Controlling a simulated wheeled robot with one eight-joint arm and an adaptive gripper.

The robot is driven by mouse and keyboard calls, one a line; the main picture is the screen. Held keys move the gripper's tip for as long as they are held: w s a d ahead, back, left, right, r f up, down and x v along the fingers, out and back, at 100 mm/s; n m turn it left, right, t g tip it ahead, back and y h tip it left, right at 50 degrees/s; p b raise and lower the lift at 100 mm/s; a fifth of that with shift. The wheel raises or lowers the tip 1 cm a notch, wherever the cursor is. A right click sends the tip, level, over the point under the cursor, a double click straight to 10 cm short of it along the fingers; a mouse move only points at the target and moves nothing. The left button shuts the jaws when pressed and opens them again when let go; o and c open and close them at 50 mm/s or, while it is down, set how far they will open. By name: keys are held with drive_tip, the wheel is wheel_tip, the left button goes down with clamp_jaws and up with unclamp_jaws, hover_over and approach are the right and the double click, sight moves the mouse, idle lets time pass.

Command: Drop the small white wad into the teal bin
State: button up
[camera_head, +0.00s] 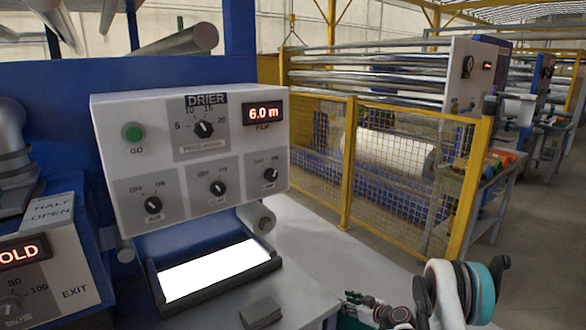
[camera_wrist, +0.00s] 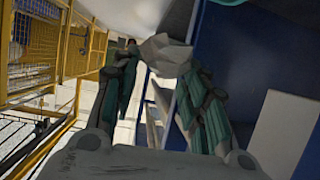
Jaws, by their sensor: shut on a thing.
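In the wrist view the small white wad (camera_wrist: 166,56) is a crumpled, pale lump between the tips of my gripper (camera_wrist: 156,62). The two dark fingers with green pads are shut on it and hold it up. In the head view part of my gripper (camera_head: 372,308) shows at the bottom edge, right of the grey bench; I cannot make out the wad there. I cannot identify the teal bin in either view.
The white dryer control box (camera_head: 190,150) stands over a grey bench (camera_head: 300,262) with a lit panel (camera_head: 215,270) and a small dark block (camera_head: 261,313). A yellow mesh fence (camera_head: 405,165) stands behind. Open floor lies to the right.

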drive_tip(key=shift+f+b, duration=0.5)
drive_tip(key=shift+f, duration=1.25)
drive_tip(key=o, duration=1)
drive_tip(key=shift+c, duration=0.2)
